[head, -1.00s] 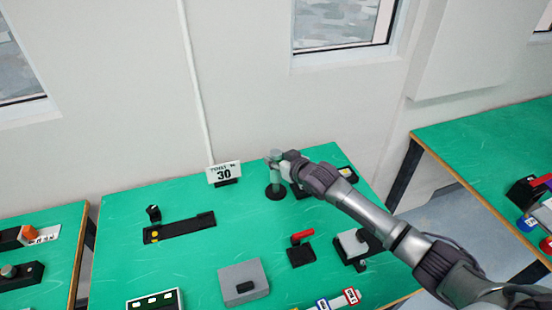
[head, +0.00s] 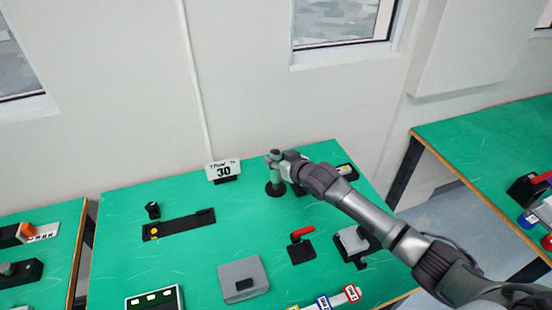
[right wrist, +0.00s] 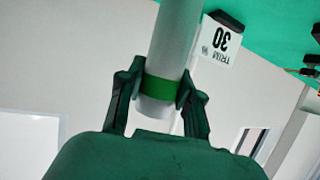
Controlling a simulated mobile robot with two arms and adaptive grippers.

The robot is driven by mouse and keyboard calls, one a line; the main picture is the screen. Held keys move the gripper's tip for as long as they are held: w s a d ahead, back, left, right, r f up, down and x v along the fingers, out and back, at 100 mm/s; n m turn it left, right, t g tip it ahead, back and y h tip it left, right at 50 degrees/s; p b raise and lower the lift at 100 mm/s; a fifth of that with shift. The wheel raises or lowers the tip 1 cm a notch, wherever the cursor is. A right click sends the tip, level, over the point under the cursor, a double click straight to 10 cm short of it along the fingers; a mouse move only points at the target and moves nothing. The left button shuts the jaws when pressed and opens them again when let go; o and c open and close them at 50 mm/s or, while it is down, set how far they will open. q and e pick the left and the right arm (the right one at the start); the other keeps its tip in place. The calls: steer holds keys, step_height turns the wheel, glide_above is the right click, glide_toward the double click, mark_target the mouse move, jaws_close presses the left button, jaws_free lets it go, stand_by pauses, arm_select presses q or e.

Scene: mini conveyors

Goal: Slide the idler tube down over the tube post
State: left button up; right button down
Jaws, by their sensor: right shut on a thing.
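The idler tube (head: 275,174) stands upright over a round black base (head: 275,190) at the back of the green table. In the right wrist view the tube (right wrist: 175,35) is a pale grey cylinder with a green band near one end. My right gripper (right wrist: 163,88) is shut around that band, with a finger on each side. In the head view my right gripper (head: 281,160) holds the tube near its top. The tube post itself is hidden. I cannot tell whether the tube's lower end touches the base. My left gripper is not in view.
A sign reading 30 (head: 224,171) stands left of the tube. A long black fixture (head: 180,227), a grey block (head: 242,279) and a red-handled device (head: 301,248) lie farther forward. A small black device (head: 346,172) sits right, near my arm. The middle of the table is clear.

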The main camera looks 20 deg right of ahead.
steer(key=shift+f+b, duration=1.2)
steer(key=shift+f, duration=0.6)
steer(key=c, duration=0.7)
jaws_free()
steer(key=shift+s, duration=0.15)
steer(key=v, duration=1.1)
steer(key=shift+s+r, duration=0.25)
steer(key=shift+s, duration=0.1)
steer(key=shift+d, duration=0.1)
